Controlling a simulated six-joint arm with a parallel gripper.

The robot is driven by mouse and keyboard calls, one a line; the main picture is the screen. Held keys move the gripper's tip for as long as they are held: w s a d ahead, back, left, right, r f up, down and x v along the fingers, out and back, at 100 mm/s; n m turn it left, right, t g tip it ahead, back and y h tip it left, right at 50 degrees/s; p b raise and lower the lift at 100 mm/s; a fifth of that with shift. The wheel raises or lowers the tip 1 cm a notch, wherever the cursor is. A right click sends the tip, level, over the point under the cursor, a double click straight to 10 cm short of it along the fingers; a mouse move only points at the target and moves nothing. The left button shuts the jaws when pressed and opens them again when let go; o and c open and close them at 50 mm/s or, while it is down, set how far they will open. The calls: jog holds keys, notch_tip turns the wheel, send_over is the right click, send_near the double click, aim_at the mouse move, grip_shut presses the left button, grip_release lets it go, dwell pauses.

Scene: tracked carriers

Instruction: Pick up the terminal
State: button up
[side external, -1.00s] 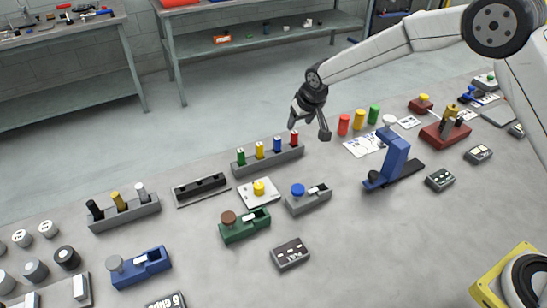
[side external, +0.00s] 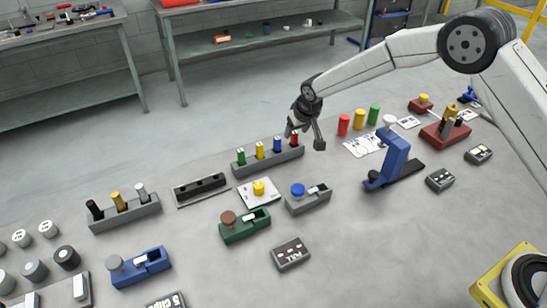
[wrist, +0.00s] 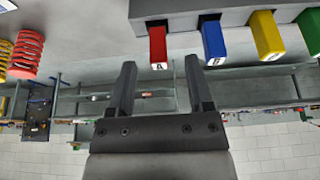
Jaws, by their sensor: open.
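A grey rack (side external: 268,161) holds upright coloured terminals in a row: green (side external: 240,156), yellow (side external: 260,150), blue (side external: 277,144) and red at the right end. In the wrist view the red terminal (wrist: 158,48) carries a letter A and the blue one (wrist: 213,42) is beside it, with yellow (wrist: 266,37) and green (wrist: 311,30) further right. My gripper (side external: 304,139) is open and empty at the red end of the rack. In the wrist view its fingertips (wrist: 160,65) lie on either side of the red terminal in the picture; I see no contact.
Red, yellow and green cylinders (side external: 359,119) stand to the right, near a blue clamp-like fixture (side external: 392,160). A plate with a yellow knob (side external: 258,190) and a grey carrier with a blue knob (side external: 307,200) sit in front of the rack.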

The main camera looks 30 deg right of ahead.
aim_at(296, 133)
jog(key=shift+x, duration=1.75)
grip_shut()
